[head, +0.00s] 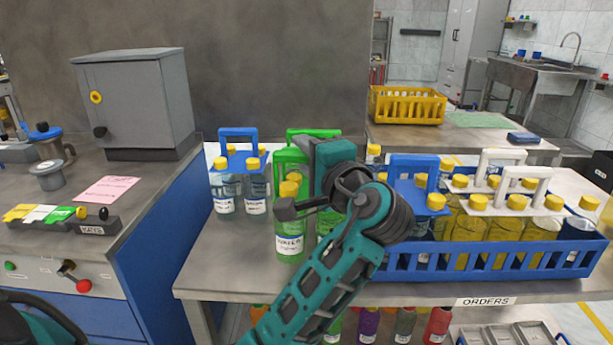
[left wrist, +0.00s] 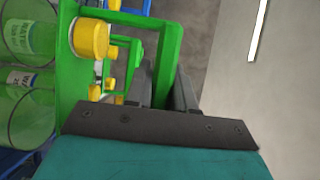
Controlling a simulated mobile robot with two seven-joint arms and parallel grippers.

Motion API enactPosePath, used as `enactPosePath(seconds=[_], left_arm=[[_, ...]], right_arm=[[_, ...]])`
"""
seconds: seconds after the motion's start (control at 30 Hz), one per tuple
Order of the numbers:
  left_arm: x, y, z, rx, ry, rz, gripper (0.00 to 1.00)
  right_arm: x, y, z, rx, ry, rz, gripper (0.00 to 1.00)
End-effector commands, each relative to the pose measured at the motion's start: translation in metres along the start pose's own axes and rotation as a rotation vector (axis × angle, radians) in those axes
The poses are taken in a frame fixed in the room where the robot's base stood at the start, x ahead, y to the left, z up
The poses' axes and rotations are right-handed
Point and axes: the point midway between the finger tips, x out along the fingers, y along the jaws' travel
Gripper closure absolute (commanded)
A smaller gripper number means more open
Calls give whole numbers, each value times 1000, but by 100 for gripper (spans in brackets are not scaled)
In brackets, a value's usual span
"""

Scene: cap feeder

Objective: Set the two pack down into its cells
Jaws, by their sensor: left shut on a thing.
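A green two pack with a tall handle (head: 290,160), yellow caps and green bottles (head: 290,238) stands upright left of the crate. My left gripper (head: 304,168) is shut on its handle; my arm hides part of the pack. I cannot tell whether its base touches the table. In the left wrist view the green handle (left wrist: 166,60) lies between the dark fingers (left wrist: 168,92), beside a yellow cap (left wrist: 90,39). The blue crate (head: 490,262) at the right holds packs with blue and white handles; its left-end cells are partly hidden by my arm. My right gripper is not seen.
A blue-handled pack (head: 238,135) of clear bottles stands left of the green pack. Another green handle (head: 313,133) shows behind. The table (head: 225,280) is bare at the front left. A yellow crate (head: 408,106) stands on the back counter; a grey cabinet (head: 135,100) is left.

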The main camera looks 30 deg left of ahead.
Motion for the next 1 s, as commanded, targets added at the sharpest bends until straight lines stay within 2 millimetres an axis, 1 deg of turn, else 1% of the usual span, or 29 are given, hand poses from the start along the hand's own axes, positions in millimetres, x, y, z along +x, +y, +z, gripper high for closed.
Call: enactPosePath(seconds=[0.03,0.1,0.2,0.3,0.53,0.63,0.67,0.9,0.93,1.0], left_arm=[[0,9,0,3,0,-3,100],[0,21,0,4,0,-2,100],[0,32,0,2,0,-3,100],[0,35,0,1,0,-3,100],[0,35,0,0,0,-3,100],[0,38,0,0,0,-2,100],[0,40,0,2,0,2,75],[0,39,0,2,0,2,52],[0,39,0,2,0,2,51],[0,39,0,2,0,2,51]], right_arm=[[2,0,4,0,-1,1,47],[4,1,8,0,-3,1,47],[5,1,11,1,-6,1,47],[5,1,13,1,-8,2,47],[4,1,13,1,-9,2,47],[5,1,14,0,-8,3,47],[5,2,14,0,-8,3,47],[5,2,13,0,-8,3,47],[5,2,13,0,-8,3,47],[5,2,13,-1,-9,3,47]])
